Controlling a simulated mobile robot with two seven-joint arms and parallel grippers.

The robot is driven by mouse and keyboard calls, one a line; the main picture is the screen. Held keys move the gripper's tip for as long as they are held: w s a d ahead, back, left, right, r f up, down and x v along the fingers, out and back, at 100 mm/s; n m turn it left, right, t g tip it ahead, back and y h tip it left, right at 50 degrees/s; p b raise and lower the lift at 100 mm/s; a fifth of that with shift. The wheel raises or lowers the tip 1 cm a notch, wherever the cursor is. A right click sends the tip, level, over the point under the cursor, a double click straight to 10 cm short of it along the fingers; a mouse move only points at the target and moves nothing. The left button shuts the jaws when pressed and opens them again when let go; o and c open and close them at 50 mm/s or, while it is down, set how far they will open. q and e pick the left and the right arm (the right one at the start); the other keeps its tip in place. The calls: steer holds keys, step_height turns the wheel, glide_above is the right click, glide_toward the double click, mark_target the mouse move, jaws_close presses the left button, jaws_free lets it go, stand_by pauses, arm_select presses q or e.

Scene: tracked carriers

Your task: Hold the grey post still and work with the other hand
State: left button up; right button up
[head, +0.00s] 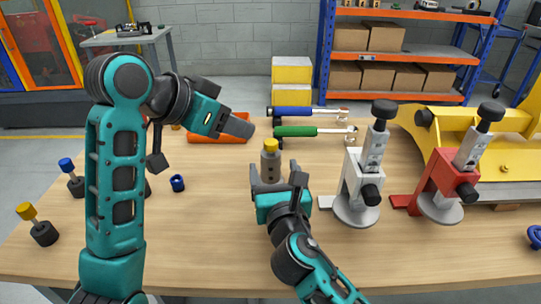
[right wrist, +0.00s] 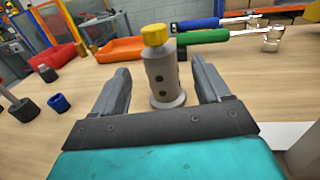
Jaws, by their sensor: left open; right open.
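The grey post (head: 270,165) stands upright on the table with a yellow cap on top and dark holes in its side. It also shows in the right wrist view (right wrist: 163,77). My right gripper (head: 274,176) is open, with its fingers to either side of the post; the wrist view shows gaps between fingers and post. My left gripper (head: 235,128) is open and empty, raised above the table to the left of the post and farther back.
A blue ring (head: 177,183) and dark-based pieces with blue (head: 74,180) and yellow (head: 38,225) tops stand left. Blue-handled (head: 295,112) and green-handled (head: 297,131) tools lie behind the post. A white clamp (head: 357,190), a red clamp (head: 438,185) and a yellow frame (head: 505,150) are right.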

mark_target(269, 153)
steer(key=w, duration=0.4)
steer(key=w+a, duration=0.1)
steer(key=w, duration=0.1)
steer(key=shift+w, duration=0.4)
